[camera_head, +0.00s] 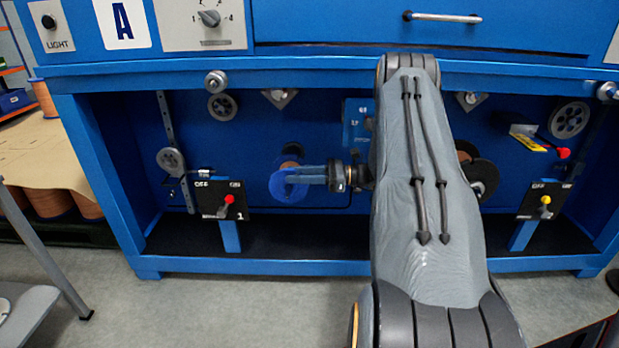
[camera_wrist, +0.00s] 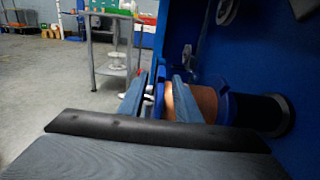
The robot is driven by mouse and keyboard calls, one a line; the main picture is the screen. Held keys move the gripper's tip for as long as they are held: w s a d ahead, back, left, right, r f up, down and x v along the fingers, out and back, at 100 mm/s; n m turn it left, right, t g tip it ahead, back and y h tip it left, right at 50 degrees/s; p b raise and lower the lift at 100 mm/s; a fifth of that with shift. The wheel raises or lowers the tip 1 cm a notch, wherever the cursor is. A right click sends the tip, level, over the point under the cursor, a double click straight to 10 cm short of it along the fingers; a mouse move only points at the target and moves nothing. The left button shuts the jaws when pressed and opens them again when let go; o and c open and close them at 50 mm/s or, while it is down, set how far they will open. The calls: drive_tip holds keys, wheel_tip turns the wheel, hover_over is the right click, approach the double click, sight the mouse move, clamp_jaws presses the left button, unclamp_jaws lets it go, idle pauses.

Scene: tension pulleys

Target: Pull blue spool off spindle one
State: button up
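The blue spool (camera_head: 288,190) is at the left side of the machine's recess, near the switch panel marked 1. In the wrist view the spool (camera_wrist: 207,100) shows copper-coloured winding between blue flanges and sits out from a black disc (camera_wrist: 290,115) on the blue back wall. The spindle is mostly hidden by the spool. My gripper (camera_head: 287,178) reaches in from the right, with its fingers at the spool's near end. In the wrist view its two fingers (camera_wrist: 158,92) stand apart, around the near flange. I cannot make out firm contact.
The switch panel (camera_head: 219,199) with a red knob stands left of the spool, low in the recess. Another dark spool (camera_head: 484,172) is right of my arm. Pulleys (camera_head: 222,106) hang above. A grey trolley (camera_wrist: 112,60) stands on open floor in the wrist view.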

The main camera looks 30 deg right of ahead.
drive_tip(key=shift+x, duration=1)
clamp_jaws()
idle(0.7)
